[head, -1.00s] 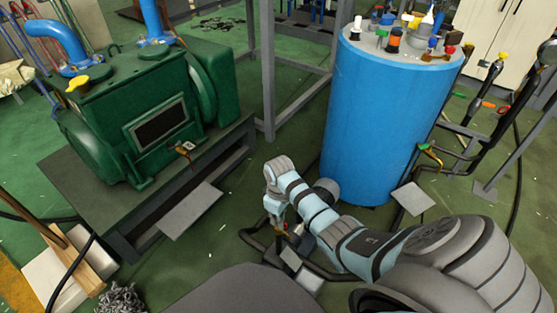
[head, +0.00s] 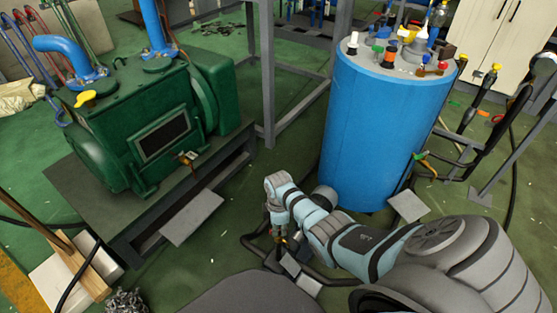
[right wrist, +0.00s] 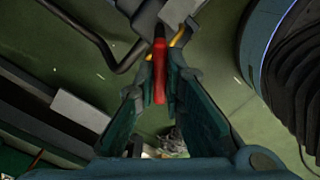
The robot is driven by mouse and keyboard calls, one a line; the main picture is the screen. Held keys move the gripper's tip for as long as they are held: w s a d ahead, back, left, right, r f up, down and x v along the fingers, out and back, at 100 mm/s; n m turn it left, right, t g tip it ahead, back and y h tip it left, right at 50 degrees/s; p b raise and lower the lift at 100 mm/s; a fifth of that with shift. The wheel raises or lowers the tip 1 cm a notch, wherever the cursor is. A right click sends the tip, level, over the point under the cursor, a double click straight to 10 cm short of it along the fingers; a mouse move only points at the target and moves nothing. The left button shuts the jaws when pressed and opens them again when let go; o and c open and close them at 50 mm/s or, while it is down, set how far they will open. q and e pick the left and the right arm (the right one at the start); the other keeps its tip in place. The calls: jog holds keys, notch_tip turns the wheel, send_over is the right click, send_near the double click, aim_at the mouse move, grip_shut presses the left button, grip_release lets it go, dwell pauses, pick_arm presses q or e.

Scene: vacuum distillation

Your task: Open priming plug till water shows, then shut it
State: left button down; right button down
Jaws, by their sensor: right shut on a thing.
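My right gripper (head: 279,240) points down beside dark pipework on the floor, between the green pump and the blue tank. In the right wrist view its fingers (right wrist: 158,75) are shut on a red handle (right wrist: 160,88), which runs lengthwise between them next to a dark pipe; yellow parts show at either side. I cannot tell whether this handle is the priming plug. The green pump (head: 118,125) stands at the left with a yellow handle (head: 85,98) on top and a small brass fitting (head: 187,159) at its front. No water shows. My left gripper is out of view.
The blue tank (head: 378,135) carries several small coloured fittings on top. Grey plates (head: 192,217) stand near the pump and by the tank (head: 407,206). A grey frame (head: 265,75) rises behind. Black hoses and pipes (head: 475,130) fill the right side.

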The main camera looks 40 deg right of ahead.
jog(key=n+p, duration=0.1)
jog(key=n, duration=0.3)
jog(key=shift+a+n, duration=0.1)
jog(key=shift+n, duration=0.2)
jog(key=n, duration=0.4)
jog(key=shift+n, duration=0.4)
jog(key=c, duration=1.7)
grip_release()
jog(key=shift+r, duration=0.3)
notch_tip(320, 180, up, 11)
jog(key=shift+r, duration=0.2)
